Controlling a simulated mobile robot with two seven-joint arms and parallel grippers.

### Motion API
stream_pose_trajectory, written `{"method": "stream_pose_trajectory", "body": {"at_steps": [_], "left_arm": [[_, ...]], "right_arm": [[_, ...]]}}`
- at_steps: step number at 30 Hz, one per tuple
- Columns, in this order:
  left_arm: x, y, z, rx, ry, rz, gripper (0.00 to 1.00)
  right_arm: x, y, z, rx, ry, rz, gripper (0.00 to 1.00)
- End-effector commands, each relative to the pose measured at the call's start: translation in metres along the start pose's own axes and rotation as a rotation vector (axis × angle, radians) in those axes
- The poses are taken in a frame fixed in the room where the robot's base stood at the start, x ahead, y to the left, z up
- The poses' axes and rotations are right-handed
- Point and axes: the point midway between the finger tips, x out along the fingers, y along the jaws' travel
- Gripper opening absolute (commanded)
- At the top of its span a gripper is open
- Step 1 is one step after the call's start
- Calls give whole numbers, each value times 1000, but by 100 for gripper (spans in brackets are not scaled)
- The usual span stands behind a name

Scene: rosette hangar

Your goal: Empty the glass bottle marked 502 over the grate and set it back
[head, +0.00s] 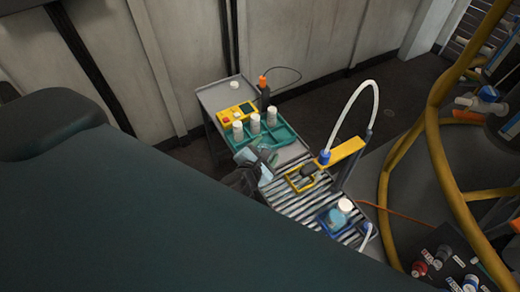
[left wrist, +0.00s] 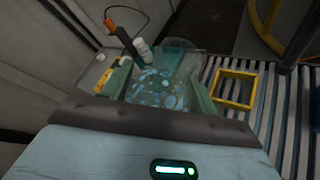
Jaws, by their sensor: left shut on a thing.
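My left gripper (head: 254,164) is shut on a clear glass bottle (head: 265,173), over the near left end of the slatted grate (head: 312,205). In the left wrist view the bottle (left wrist: 160,88) shows between the two greenish fingers (left wrist: 158,92), with bluish patches or drops in it. It looks tilted; no marking can be read, and I cannot tell how much liquid it holds. The grate's slats (left wrist: 292,110) show at right in that view. My right gripper is not in view.
A teal rack (head: 283,139) with several white-capped bottles stands behind the gripper, beside a yellow box (head: 236,114) and an orange-handled probe (head: 263,83). On the grate are a yellow frame (head: 293,184) and a white-capped bottle (head: 345,206) in a blue holder. A white hose (head: 352,94) arches above.

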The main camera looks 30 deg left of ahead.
Motion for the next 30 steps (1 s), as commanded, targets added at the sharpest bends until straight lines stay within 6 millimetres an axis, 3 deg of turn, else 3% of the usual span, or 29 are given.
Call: {"method": "stream_pose_trajectory", "body": {"at_steps": [1, 7, 10, 18, 30], "left_arm": [[-1, 8, 13, -21, -14, 2, 27], [-6, 11, 24, -126, -15, -43, 27], [-9, 10, 26, -208, -9, -81, 27], [-20, 16, 52, -460, -6, -192, 27], [-24, 17, 60, -553, -3, -229, 27]], "right_arm": [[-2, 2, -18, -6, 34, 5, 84], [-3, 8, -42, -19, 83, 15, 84], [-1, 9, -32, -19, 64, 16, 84], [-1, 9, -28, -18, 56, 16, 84], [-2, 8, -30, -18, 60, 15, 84]]}}
